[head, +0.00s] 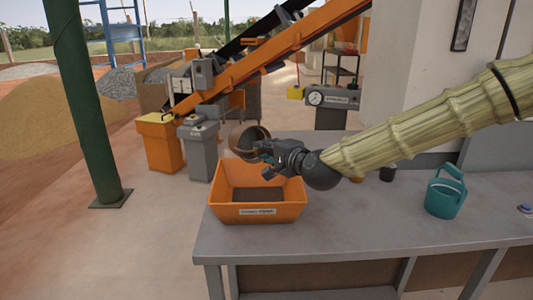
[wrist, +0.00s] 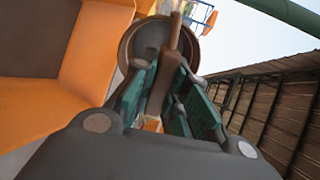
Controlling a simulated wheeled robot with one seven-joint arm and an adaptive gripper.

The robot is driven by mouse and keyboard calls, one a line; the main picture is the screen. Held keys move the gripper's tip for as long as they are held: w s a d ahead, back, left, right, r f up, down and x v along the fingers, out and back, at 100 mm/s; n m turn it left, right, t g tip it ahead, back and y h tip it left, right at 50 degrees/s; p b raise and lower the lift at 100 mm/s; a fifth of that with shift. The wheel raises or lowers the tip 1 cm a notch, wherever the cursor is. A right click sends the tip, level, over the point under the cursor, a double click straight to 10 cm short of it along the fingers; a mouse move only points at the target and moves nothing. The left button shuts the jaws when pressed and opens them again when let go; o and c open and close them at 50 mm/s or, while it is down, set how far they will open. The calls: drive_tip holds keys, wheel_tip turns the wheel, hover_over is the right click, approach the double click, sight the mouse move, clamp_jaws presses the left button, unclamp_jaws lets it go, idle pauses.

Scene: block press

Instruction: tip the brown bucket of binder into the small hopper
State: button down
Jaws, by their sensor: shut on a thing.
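The brown bucket (head: 248,141) is tilted on its side, its round mouth showing, above the back edge of the small orange hopper (head: 258,212). The hopper stands on the grey table's left end and has a dark floor or contents inside. My gripper (head: 268,158) is shut on the bucket, above the hopper. In the wrist view the bucket (wrist: 142,45) shows beyond the fingers, with a brown handle strip between them (wrist: 172,95). The hopper (wrist: 85,50) fills the left of that view. Whether binder is still in the bucket I cannot tell.
A blue button (head: 525,208) lies at the right edge. Behind are an orange conveyor (head: 270,50) and a gauge box (head: 332,97). A green post (head: 85,110) stands at left.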

drive_tip(key=shift+s+d+f+t+y+b, duration=0.2)
drive_tip(key=shift+f+t+b, duration=0.25)
drive_tip(key=shift+b, duration=1.3)
drive_tip(key=shift+s+d+f+t+y+b, duration=0.15)
drive_tip(key=shift+f+t+y+b, duration=0.25)
drive_tip(key=shift+b, duration=1.35)
drive_tip(key=shift+s+d+f+t+y+b, duration=0.1)
drive_tip(key=shift+s+f+t+y+b, duration=0.25)
drive_tip(key=shift+b, duration=1.4)
drive_tip(key=shift+b, duration=0.75)
drive_tip(key=shift+d, duration=0.15)
